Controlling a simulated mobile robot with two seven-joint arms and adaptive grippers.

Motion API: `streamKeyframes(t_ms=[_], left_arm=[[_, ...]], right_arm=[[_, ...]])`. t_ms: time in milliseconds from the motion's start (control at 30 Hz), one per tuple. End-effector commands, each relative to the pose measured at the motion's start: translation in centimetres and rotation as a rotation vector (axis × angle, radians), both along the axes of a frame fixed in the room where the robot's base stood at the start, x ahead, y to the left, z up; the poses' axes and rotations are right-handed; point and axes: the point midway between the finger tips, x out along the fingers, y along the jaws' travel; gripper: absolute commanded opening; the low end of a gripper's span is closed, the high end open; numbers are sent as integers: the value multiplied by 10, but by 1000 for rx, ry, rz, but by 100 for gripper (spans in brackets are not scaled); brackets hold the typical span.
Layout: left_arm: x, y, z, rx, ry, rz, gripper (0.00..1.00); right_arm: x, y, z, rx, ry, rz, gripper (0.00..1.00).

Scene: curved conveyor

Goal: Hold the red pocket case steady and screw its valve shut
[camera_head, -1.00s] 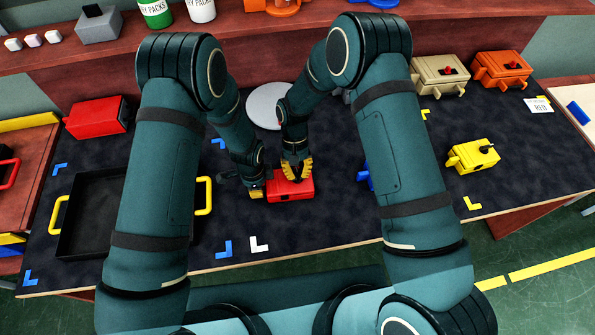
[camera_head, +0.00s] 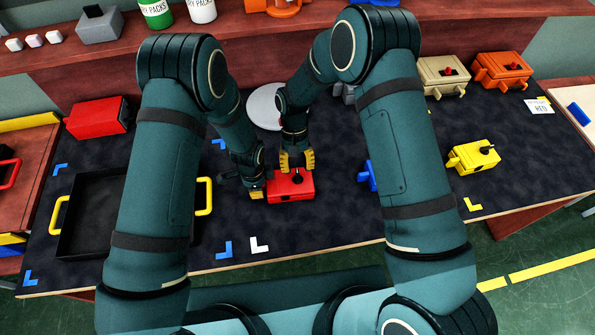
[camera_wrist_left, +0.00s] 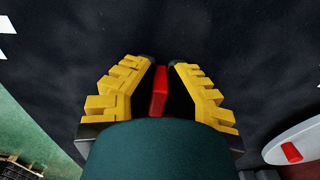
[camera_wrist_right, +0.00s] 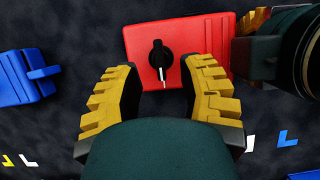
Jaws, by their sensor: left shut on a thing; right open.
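The red pocket case (camera_head: 291,190) lies on the dark mat in front of me; it fills the upper middle of the right wrist view (camera_wrist_right: 190,40). Its valve, a black knob with a white pointer line (camera_wrist_right: 159,58), stands on its top face. My left gripper (camera_head: 256,193) is shut on a red part at the case's left end, also seen between the yellow fingers in the left wrist view (camera_wrist_left: 158,92). My right gripper (camera_head: 297,160) is open just above and behind the case, with the knob free beyond its fingertips.
A black tray with yellow handles (camera_head: 92,212) lies at left, a red case (camera_head: 97,117) behind it. A yellow case (camera_head: 473,156) is at right; beige (camera_head: 439,76) and orange (camera_head: 502,70) cases stand behind. A blue case (camera_wrist_right: 22,77) is nearby. A grey disc (camera_head: 264,106) lies behind.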

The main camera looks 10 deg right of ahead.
Motion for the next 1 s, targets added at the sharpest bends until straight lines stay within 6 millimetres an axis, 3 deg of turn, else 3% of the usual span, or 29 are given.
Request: streamKeyframes(t_ms=[200,400,600,967,1000], left_arm=[[0,0,-1,0,0,0,0],[0,0,-1,0,0,0,0],[0,0,-1,0,0,0,0],[0,0,-1,0,0,0,0],[0,0,-1,0,0,0,23]], right_arm=[[18,1,43,2,-5,1,39],[29,2,72,1,-1,2,39],[34,1,83,1,0,2,39],[34,1,84,1,1,2,39],[34,1,84,0,1,1,39]])
